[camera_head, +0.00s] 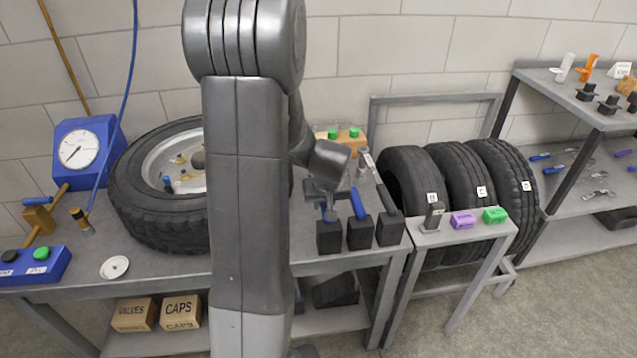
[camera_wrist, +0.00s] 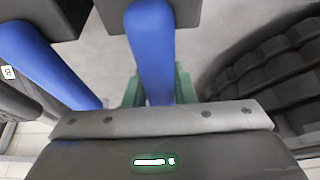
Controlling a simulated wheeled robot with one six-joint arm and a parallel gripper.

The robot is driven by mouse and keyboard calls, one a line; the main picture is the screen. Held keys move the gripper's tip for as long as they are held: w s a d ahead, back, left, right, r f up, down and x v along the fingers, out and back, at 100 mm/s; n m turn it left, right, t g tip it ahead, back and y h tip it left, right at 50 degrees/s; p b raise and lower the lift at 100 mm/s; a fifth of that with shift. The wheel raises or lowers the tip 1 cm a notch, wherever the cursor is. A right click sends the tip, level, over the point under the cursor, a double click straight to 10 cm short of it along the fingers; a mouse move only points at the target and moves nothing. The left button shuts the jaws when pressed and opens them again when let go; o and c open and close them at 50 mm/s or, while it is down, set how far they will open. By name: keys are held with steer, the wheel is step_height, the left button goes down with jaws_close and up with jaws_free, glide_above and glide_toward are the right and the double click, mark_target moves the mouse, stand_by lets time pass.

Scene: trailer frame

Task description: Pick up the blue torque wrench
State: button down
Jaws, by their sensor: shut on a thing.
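My gripper (camera_head: 327,196) is low over the row of black blocks on the workbench, shut on a blue handle (camera_head: 331,213), the leftmost in the row. In the wrist view this blue handle (camera_wrist: 153,50) runs between the green finger pads (camera_wrist: 157,92). In the head view its lower end meets the top of the left black block (camera_head: 329,237). A second blue handle (camera_head: 358,204) stands tilted in the middle block, and also shows at the left of the wrist view (camera_wrist: 45,62). The gripper hides the held tool's upper end, so I cannot tell its type.
A black-handled tool (camera_head: 384,196) stands close by in the right block (camera_head: 390,229). A large tyre on a rim (camera_head: 138,210) lies left on the bench. Several tyres (camera_head: 410,180) stand in a rack at right, behind a small stand (camera_head: 470,237).

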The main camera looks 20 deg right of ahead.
steer(key=shift+r, duration=0.1)
step_height(320, 180, up, 10)
steer(key=shift+f+p, duration=0.1)
steer(key=shift+p, duration=0.4)
stand_by(0.5)
